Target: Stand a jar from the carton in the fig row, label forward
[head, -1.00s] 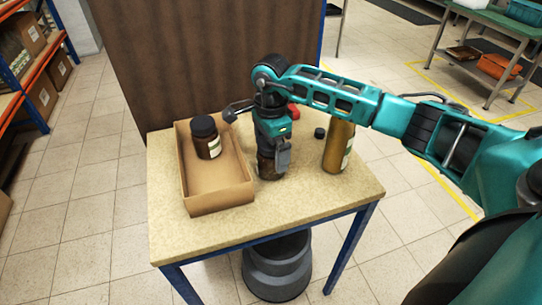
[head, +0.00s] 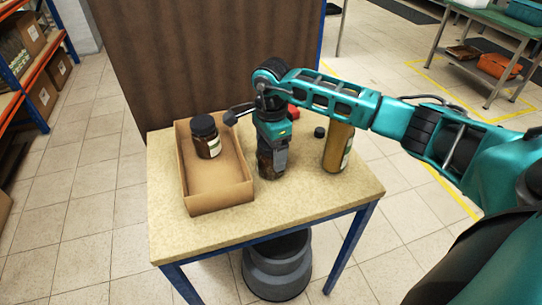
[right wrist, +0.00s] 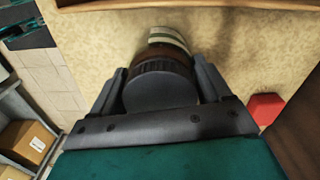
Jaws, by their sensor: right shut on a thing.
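The carton (head: 217,197) is an open, low cardboard box on the left of the small table. One jar (head: 207,137) with a black lid and a pale label stands inside it near the back. A second dark jar (head: 270,163) stands on or just above the table, right of the carton. My right gripper (head: 271,155) points down and is shut on this jar. In the right wrist view its black lid (right wrist: 160,90) sits between the two fingers, with a pale label band beyond. I see no fig row. My left gripper is not in view.
A small black cap (head: 319,132) and a red object (head: 293,111) lie behind. The table's (head: 300,205) front right is clear. A brown panel (head: 200,60) rises behind the table.

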